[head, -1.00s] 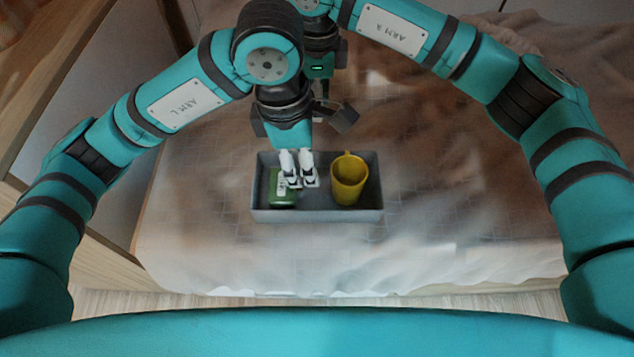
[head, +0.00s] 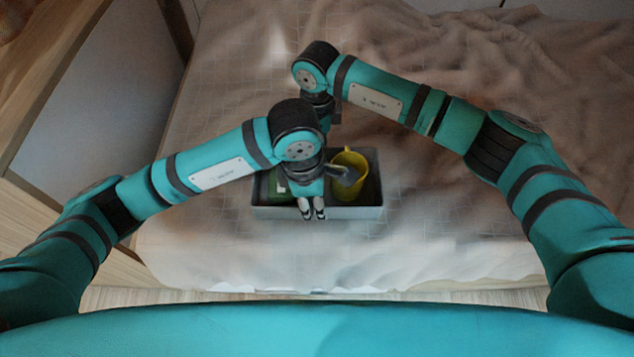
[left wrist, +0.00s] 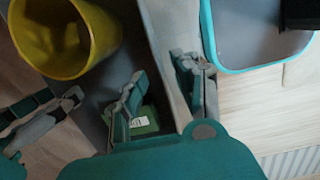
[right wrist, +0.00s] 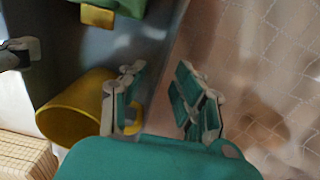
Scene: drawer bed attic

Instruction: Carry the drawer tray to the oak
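The grey drawer tray (head: 355,212) lies on the bed with a green box (head: 276,184) at its left and a yellow cup (head: 351,188) at its right. My left gripper (head: 312,212) is at the tray's near wall. In the left wrist view its fingers (left wrist: 160,75) are open, one on each side of that wall. My right gripper is hidden behind my left arm in the head view. In the right wrist view its open fingers (right wrist: 160,80) stand on either side of the far wall, near the cup (right wrist: 75,108). I cannot tell which surface is the oak.
The rumpled bed cover (head: 440,260) is clear around the tray. A wooden cabinet (head: 60,215) with grey panels stands along the left. A strip of wood floor (head: 130,298) shows in front of the bed.

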